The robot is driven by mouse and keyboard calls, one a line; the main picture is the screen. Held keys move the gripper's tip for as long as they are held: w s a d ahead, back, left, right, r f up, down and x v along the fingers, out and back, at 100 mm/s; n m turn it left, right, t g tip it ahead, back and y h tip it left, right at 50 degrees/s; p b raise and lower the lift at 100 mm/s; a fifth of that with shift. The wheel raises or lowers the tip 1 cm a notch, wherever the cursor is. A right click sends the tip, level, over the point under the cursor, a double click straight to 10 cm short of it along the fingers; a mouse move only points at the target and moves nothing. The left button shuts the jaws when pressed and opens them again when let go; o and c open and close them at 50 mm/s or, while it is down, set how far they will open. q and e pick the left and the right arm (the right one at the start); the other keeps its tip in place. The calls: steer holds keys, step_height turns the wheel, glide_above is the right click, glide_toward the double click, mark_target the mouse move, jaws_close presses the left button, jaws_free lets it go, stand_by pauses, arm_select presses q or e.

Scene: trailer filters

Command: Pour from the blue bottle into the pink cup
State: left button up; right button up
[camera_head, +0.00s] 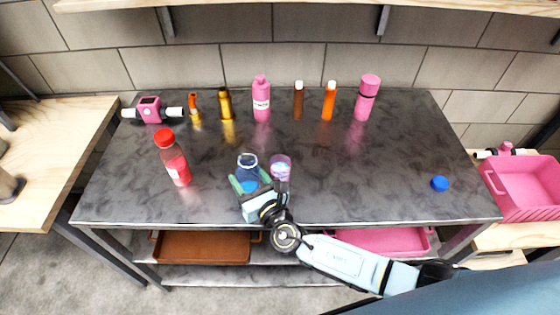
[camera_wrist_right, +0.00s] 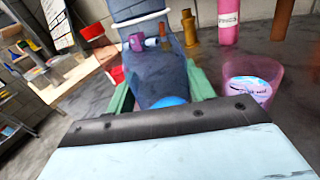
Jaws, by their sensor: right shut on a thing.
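The blue bottle (camera_head: 247,163) is see-through and dark blue, with a white ring near its open top. It looks roughly upright near the table's front middle. My right gripper (camera_head: 250,181) is shut on it, with a green finger on each side. The bottle also fills the middle of the right wrist view (camera_wrist_right: 150,68), with brighter blue low in it. The pink cup (camera_head: 281,168) stands just right of the bottle, see-through, with a blue and white patch; it also shows in the right wrist view (camera_wrist_right: 252,80). My left gripper is not in view.
A red bottle (camera_head: 173,160) stands to the left. Several pink, gold, brown and orange bottles (camera_head: 262,100) line the back. A blue cap (camera_head: 440,183) lies at the right. The dark table (camera_head: 380,180) is clear between cup and cap. A pink bin (camera_head: 525,190) sits beyond.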

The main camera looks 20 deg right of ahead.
steer(key=shift+w+d+r+m, duration=0.1)
steer(key=shift+m, duration=0.6)
steer(key=shift+w+d+r+m, duration=0.1)
steer(key=shift+m, duration=0.6)
steer(key=shift+w+d+f+m+g, duration=0.1)
steer(key=shift+d+f+m+g, duration=0.15)
steer(key=shift+m, duration=0.5)
steer(key=shift+w+d+f+m+g, duration=0.1)
steer(key=shift+d+m+g, duration=0.15)
steer(key=shift+m, duration=0.5)
steer(key=shift+s+a+f+m+g+b, duration=0.15)
steer(key=shift+a+f+m+b, duration=0.15)
steer(key=shift+m, duration=0.45)
steer(key=shift+s+a+f+m+g+b, duration=0.15)
steer(key=shift+f+m, duration=0.25)
steer(key=shift+m, duration=0.35)
steer(key=shift+a+r+m+y+p, duration=0.25)
steer(key=shift+m+y+p, duration=0.15)
steer(key=shift+m, duration=0.4)
steer(key=shift+r+m+p, duration=0.65)
steer(key=shift+m, duration=0.15)
stand_by(1.1)
steer(key=shift+d+r+g, duration=0.1)
steer(key=shift+r+g, duration=0.15)
steer(key=shift+g, duration=0.05)
stand_by(0.6)
